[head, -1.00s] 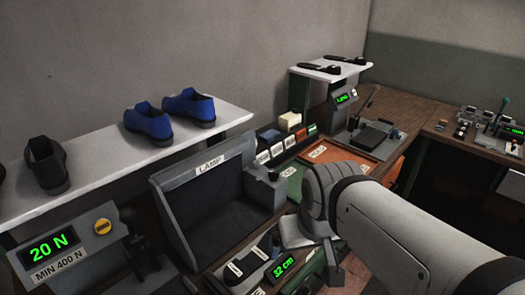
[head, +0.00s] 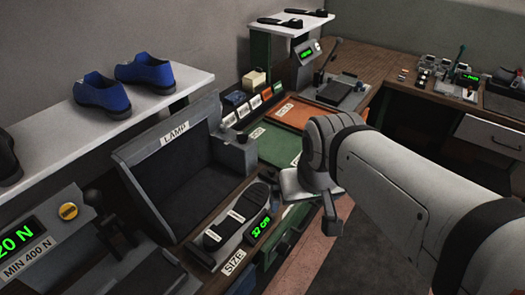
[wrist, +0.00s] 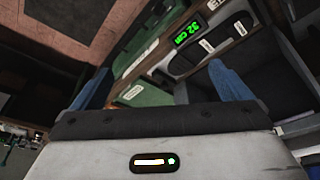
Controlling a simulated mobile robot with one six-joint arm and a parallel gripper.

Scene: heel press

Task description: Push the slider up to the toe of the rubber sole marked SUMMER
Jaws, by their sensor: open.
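The size gauge (head: 203,257), labelled SIZE, stands on the bench in front of the lamp box, with a green display (head: 261,226) reading 32 cm. A dark sole (head: 252,198) lies along it with two white tags, too small to read. I cannot make out the slider or the word SUMMER. My gripper (head: 331,208) is in the air to the right of the gauge, apart from it. In the wrist view my gripper (wrist: 160,88) has its blue fingers wide apart and nothing between them. The display (wrist: 187,33) and dark sole (wrist: 184,65) show beyond the fingers.
The lamp box (head: 180,165) stands behind the gauge. A press (head: 45,250) reading 20 N is at left. Blue shoes (head: 145,70) stand on the white shelf (head: 185,82). Green and orange mats (head: 285,112) lie further back. Open floor is right of the bench edge.

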